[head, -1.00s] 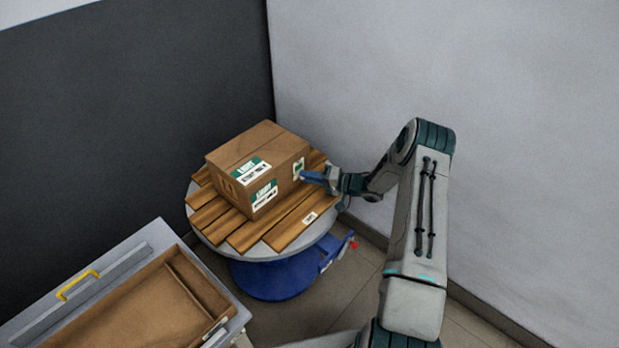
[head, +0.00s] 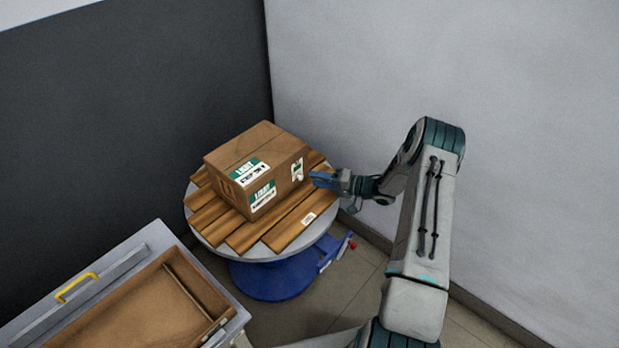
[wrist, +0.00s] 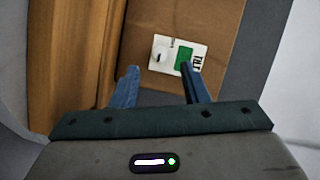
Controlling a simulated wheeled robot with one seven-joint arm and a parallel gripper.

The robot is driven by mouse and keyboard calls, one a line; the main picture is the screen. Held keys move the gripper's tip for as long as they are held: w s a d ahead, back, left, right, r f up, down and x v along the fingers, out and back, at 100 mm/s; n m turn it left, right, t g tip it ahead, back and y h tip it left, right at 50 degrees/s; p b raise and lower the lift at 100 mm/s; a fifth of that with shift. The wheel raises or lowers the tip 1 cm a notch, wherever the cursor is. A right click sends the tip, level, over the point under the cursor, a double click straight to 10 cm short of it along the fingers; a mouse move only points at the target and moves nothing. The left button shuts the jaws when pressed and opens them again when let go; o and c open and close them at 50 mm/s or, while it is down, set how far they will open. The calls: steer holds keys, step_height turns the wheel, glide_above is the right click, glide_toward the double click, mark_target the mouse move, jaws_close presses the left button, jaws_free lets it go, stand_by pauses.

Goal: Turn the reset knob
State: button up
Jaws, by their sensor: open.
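A cardboard box (head: 256,165) stands on the slatted round table. A small white and green panel (head: 298,166) is on its right side, and it also shows in the wrist view (wrist: 186,58). A small pale knob (head: 299,177) is at the panel's lower part; in the wrist view it appears at the panel's left end (wrist: 159,55). I cannot tell its angle. My gripper (head: 314,178) is just right of the panel, with blue fingers pointing at it. In the wrist view the fingers (wrist: 160,68) are apart, with nothing between them. The right finger overlaps the panel's edge.
The round table (head: 207,238) has wooden slats (head: 285,234) and a blue base (head: 270,278). A red-tipped part (head: 351,245) juts from the base. A grey tray-like unit with a yellow handle (head: 75,288) is at lower left. Walls stand close behind and right.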

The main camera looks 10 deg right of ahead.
steer(key=v, duration=0.9)
steer(key=shift+s+d, duration=0.2)
steer(key=shift+d, duration=0.05)
steer(key=shift+r, duration=0.1)
steer(key=w+r+n+t+h+p, duration=0.1)
steer(key=w+r+h+p, duration=0.1)
steer(key=w+r+h, duration=0.35)
steer(key=w+r+t+h+p, duration=0.1)
steer(key=w+r+h+p, duration=0.1)
steer(key=r, duration=0.6)
steer(key=s+r+h+p, duration=0.2)
steer(key=s+r+h, duration=0.15)
steer(key=r, duration=0.65)
steer(key=s+r+h+p, duration=0.3)
steer(key=r+h, duration=0.2)
steer(key=r, duration=0.5)
steer(key=s+a+r+g+p, duration=0.2)
steer(key=s+a, duration=0.2)
steer(key=s, duration=0.6)
steer(key=s+a+r+n+g+y+p, duration=0.1)
steer(key=s+a+r+g, duration=0.2)
steer(key=s, duration=0.7)
steer(key=s+a+r+n+g+p, duration=0.1)
steer(key=s+a+r+g+p, duration=0.1)
steer(key=s+a, duration=0.4)
steer(key=s+r+g, duration=0.1)
steer(key=s, duration=0.4)
steer(key=shift+r+y+p, duration=0.25)
steer(key=shift+y+p, duration=0.1)
steer(key=shift+y, duration=0.05)
